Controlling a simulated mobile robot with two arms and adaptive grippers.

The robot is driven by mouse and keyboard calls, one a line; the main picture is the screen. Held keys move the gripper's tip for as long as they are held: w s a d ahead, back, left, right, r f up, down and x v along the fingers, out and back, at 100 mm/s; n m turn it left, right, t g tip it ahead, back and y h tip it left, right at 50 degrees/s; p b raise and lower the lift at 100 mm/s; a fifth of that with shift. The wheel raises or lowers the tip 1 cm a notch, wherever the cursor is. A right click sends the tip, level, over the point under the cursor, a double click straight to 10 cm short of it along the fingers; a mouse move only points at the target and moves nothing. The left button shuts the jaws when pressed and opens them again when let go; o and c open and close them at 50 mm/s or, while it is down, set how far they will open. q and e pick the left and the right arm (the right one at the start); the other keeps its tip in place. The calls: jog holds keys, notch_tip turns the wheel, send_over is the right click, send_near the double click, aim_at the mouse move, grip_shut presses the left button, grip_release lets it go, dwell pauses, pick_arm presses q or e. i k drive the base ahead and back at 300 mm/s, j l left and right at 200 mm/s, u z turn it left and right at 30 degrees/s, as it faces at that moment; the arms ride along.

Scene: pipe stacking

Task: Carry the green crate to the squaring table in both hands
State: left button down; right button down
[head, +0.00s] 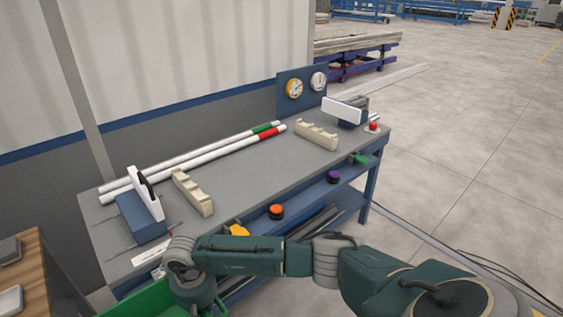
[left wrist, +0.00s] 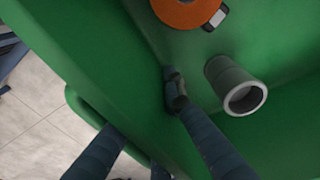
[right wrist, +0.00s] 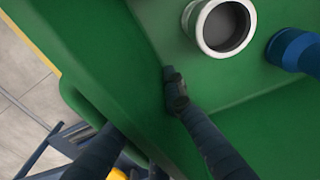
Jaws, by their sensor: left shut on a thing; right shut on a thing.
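The green crate (head: 150,300) shows only in part at the bottom left of the head view, in front of the grey bench (head: 245,165), which appears to be the squaring table. My left gripper (left wrist: 140,114) is shut on the crate's wall, one finger inside and one outside, in the left wrist view. My right gripper (right wrist: 140,114) is shut on the crate's wall in the same way in the right wrist view. Inside the crate lie an orange ring (left wrist: 188,10), a grey pipe piece (left wrist: 228,78), a white-rimmed pipe piece (right wrist: 205,40) and a blue piece (right wrist: 295,48).
White pipes (head: 190,162), cream notched blocks (head: 192,192) and a blue-and-white device (head: 145,212) take up parts of the bench top. Its front middle is clear. A lower shelf holds orange and purple items. A wooden surface (head: 45,285) stands at the left.

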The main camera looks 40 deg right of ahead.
aim_at(266, 168)
jog(key=l, duration=3.45)
